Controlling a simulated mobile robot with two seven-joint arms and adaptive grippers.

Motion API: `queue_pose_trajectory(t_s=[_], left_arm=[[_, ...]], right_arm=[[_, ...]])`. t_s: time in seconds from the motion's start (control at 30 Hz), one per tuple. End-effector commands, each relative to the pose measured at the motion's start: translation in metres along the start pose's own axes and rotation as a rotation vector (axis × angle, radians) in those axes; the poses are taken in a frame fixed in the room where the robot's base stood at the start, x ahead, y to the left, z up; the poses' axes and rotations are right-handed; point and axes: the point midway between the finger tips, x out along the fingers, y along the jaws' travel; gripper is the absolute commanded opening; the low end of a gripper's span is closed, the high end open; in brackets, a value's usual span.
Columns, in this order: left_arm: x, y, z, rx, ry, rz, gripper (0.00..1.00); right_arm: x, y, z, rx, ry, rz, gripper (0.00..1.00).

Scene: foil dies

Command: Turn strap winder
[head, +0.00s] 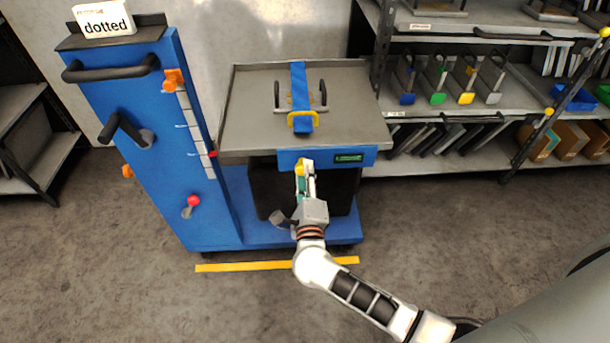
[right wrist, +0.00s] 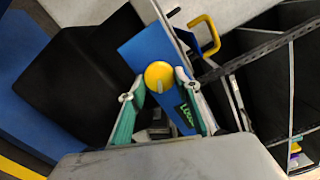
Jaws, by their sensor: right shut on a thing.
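The strap winder is a round yellow knob (head: 300,168) on the blue front panel (head: 355,165) under the cart's tray. In the right wrist view the knob (right wrist: 158,75) shows a grey slot line and sits between the fingertips. My right gripper (head: 306,167) reaches up to it from below and is shut on it. A blue strap (head: 299,84) runs over the die on the tray (head: 245,110). A yellow hook-shaped piece (head: 302,122) is at the strap's front end. My left gripper is out of view.
The cart's tall blue column (head: 150,110) stands at left, with black handles and a red-tipped lever (head: 191,204). A shelf rack (head: 450,105) with several dies and bins is at right. A yellow floor line (head: 240,267) runs before the cart. Floor in front is clear.

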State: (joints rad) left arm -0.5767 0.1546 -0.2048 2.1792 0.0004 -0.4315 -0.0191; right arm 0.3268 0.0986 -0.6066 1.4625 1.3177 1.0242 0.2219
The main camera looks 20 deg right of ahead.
Motion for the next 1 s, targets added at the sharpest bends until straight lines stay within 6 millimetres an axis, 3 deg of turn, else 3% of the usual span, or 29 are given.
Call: queue_pose_trajectory(t_s=[0.03,0.1,0.53,1.0], left_arm=[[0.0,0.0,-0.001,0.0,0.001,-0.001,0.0],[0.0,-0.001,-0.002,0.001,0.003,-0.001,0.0],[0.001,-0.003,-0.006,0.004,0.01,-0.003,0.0],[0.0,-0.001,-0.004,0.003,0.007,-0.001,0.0]], right_arm=[[0.0,0.0,0.001,0.0,-0.002,-0.001,0.37],[0.0,0.0,0.001,0.001,-0.002,0.0,0.49],[-0.007,0.001,0.0,0.002,-0.001,0.002,0.49],[-0.093,0.001,0.0,0.003,0.001,0.003,0.49]])
